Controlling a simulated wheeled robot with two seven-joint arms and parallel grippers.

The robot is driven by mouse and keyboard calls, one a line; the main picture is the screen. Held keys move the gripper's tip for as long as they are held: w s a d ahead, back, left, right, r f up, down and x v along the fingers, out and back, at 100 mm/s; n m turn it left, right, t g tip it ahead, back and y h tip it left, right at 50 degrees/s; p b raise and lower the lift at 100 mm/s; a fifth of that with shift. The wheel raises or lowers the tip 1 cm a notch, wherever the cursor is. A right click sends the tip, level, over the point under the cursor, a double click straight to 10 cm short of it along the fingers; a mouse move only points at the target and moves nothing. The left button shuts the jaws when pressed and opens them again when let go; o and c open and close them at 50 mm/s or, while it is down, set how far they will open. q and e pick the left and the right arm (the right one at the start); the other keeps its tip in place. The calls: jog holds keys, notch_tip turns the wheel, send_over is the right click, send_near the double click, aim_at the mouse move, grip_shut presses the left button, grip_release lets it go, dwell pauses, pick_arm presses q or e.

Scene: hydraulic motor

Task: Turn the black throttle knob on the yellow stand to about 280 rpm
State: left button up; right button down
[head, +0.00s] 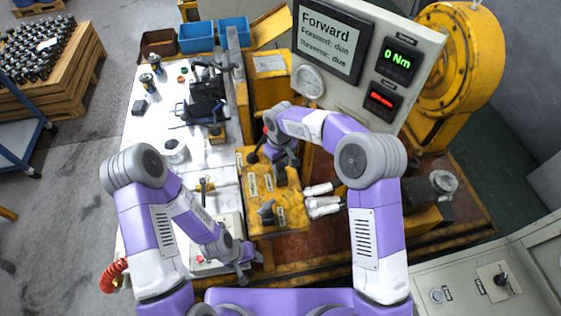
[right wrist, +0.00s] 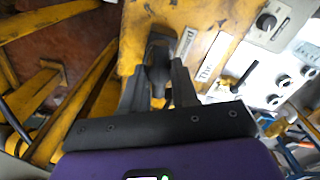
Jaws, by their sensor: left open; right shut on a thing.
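The yellow stand (head: 291,215) is in the middle of the head view, with several small labels on its top. A dark control (head: 267,212) stands near its front edge. My right gripper (head: 283,165) reaches down over the stand's far part. In the right wrist view its two fingers (right wrist: 160,88) are shut on a black knob (right wrist: 158,55) on the yellow surface. Labels beside it are partly readable, one ending in "ward", one starting "Thr". I cannot tell for sure that this is the throttle knob. My left gripper (head: 243,272) is open and empty, low by a control box.
The display panel (head: 432,48) reads "Forward", with both directions "due". A green readout (head: 397,60) shows 0 Nm; the red readout (head: 382,100) is unreadable. A white table (head: 140,115) with tools and blue bins (head: 196,37) lie left. Yellow machinery (head: 470,50) stands right.

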jog(key=shift+n, duration=0.9)
jog(key=c, duration=0.9)
grip_release()
jog(key=shift+o, duration=0.2)
notch_tip(320, 180, up, 8)
jog(key=shift+f, duration=0.2)
